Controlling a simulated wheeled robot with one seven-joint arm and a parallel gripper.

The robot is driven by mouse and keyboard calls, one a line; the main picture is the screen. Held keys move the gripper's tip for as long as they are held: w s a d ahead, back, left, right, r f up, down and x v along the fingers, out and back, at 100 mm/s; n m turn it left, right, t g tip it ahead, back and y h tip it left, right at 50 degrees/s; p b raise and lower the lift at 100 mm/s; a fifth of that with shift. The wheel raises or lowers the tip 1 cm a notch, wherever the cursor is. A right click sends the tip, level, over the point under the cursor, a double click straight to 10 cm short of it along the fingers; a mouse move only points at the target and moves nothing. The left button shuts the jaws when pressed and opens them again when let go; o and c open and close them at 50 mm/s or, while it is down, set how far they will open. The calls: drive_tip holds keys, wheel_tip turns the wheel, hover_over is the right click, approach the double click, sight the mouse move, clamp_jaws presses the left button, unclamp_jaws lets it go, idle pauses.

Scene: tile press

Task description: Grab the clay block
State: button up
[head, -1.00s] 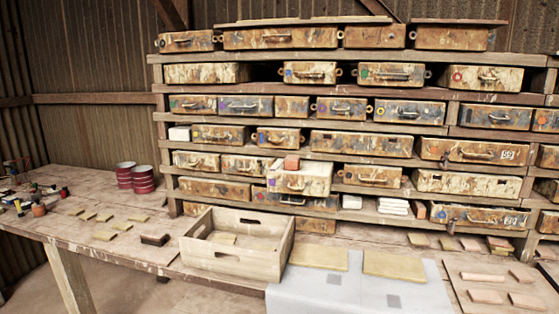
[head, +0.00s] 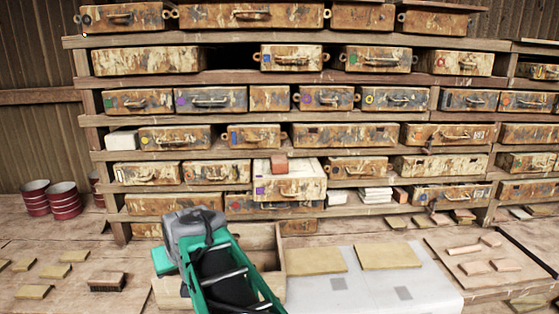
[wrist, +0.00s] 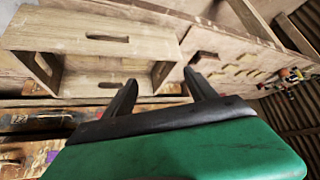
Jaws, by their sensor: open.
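A reddish-brown block (head: 280,164), which looks like clay, sits on top of a drawer (head: 290,188) that sticks out from the middle of the rack. Several paler pinkish blocks (head: 464,249) lie on a board at the right of the table. My gripper shows in the wrist view (wrist: 160,90) with its two dark fingers apart and nothing between them. In the head view my green and grey arm reaches over the wooden crate, and the fingertips cannot be made out. The reddish-brown block is up and to the right of the arm's end there, clearly apart from it.
The open wooden crate (head: 272,240) is partly hidden behind my arm; it also shows in the wrist view (wrist: 150,42). Yellowish tiles (head: 388,256) lie on a grey sheet (head: 360,295). Red drums (head: 64,200) and a brush (head: 106,283) are at the left. Rack shelves (head: 245,77) rise behind.

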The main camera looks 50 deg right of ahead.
drive_tip(key=shift+o, duration=0.5)
drive_tip(key=d+r+m+h, duration=0.1)
drive_tip(key=d+r, duration=0.2)
drive_tip(key=d, duration=0.3)
drive_tip(key=w+d+r+m+t+h, duration=0.1)
drive_tip(key=d+r, duration=0.2)
drive_tip(key=d, duration=0.4)
drive_tip(key=shift+w+d+r+h+p, duration=0.15)
drive_tip(key=shift+d+r+h+p, duration=0.15)
drive_tip(key=m+t+h+p, duration=0.1)
drive_tip(key=m+h, duration=0.2)
drive_tip(key=h, duration=0.2)
approach(280, 161)
drive_tip(key=x, duration=0.4)
drive_tip(key=shift+w+d+f, duration=0.2)
drive_tip(key=p+x, duration=0.3)
drive_tip(key=x, duration=0.4)
drive_tip(key=shift+w+d+f, duration=0.15)
drive_tip(key=shift+w+d, duration=0.1)
drive_tip(key=shift+a, duration=0.1)
drive_tip(key=shift+c, duration=0.3)
clamp_jaws()
